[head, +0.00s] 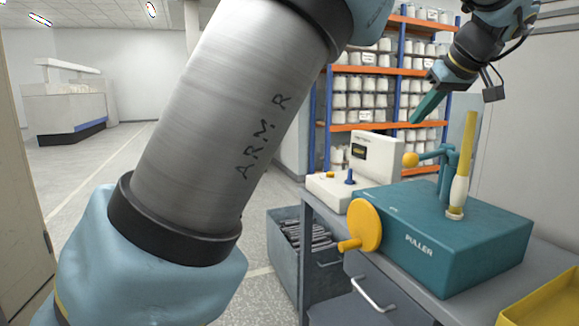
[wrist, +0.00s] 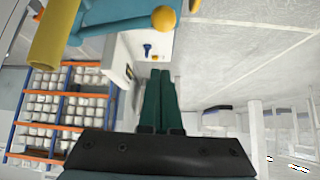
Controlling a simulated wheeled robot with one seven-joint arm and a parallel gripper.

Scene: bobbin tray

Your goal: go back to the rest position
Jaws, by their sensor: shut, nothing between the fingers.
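My gripper (head: 427,106) hangs in the air above the bench at the upper right of the head view. Its green fingers point down and to the left. In the wrist view the two long fingers (wrist: 159,103) lie side by side, closed, with nothing between them. Below it in the head view stands the teal puller (head: 440,235), with a yellow handwheel (head: 365,226), a lever with a yellow ball (head: 410,160), and an upright yellow tube (head: 470,135) on its post. The fingers appear clear of all of these.
A white device (head: 377,155) with a small display stands behind the puller. A grey bin (head: 287,262) of dark rods sits left of the bench (head: 322,218). A yellow tray (head: 545,300) is at the lower right. Shelves (head: 362,127) with white bobbins stand behind. Open floor lies left.

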